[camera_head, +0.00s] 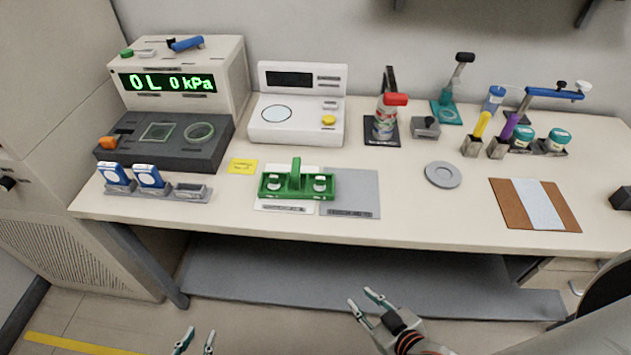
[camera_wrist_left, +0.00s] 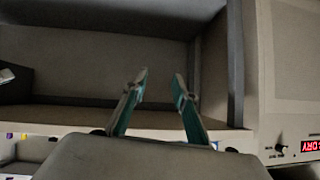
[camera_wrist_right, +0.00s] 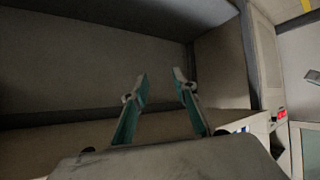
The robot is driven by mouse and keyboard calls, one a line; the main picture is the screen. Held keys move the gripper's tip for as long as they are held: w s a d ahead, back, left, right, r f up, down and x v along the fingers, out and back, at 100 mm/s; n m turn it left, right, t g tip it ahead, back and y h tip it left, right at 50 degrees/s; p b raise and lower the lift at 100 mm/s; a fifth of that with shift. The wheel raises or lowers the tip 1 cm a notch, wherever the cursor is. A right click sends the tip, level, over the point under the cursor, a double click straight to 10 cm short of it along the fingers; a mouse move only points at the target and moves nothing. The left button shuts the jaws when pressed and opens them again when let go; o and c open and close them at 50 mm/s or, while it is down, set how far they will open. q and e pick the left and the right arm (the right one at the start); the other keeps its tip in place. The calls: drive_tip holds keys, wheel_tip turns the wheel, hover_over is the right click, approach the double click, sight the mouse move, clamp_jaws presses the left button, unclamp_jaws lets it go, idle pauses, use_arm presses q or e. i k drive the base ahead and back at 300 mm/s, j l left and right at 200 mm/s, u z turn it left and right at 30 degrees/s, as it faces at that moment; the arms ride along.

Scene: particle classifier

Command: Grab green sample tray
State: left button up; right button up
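The green sample tray (camera_head: 296,184) stands upright on the table, left of its middle, near the front edge. It has a raised handle in its centre and a small white-topped item on each side of it. My left gripper (camera_head: 196,341) is open and empty at the bottom of the head view, below and in front of the table; its fingers also show apart in the left wrist view (camera_wrist_left: 160,90). My right gripper (camera_head: 366,299) is open and empty in front of the table edge; its fingers show apart in the right wrist view (camera_wrist_right: 160,88). Neither gripper touches the tray.
A grey mat (camera_head: 350,193) lies right of the tray and a yellow note (camera_head: 243,166) to its left. A white instrument (camera_head: 296,108) stands behind it. A holder with blue-white items (camera_head: 148,177) is further left. A grey disc (camera_head: 443,174) and brown board (camera_head: 535,204) lie right.

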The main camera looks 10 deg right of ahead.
sight(297, 184)
drive_tip(key=l, duration=0.5)
drive_tip(key=k+l, duration=0.15)
drive_tip(key=l, duration=0.85)
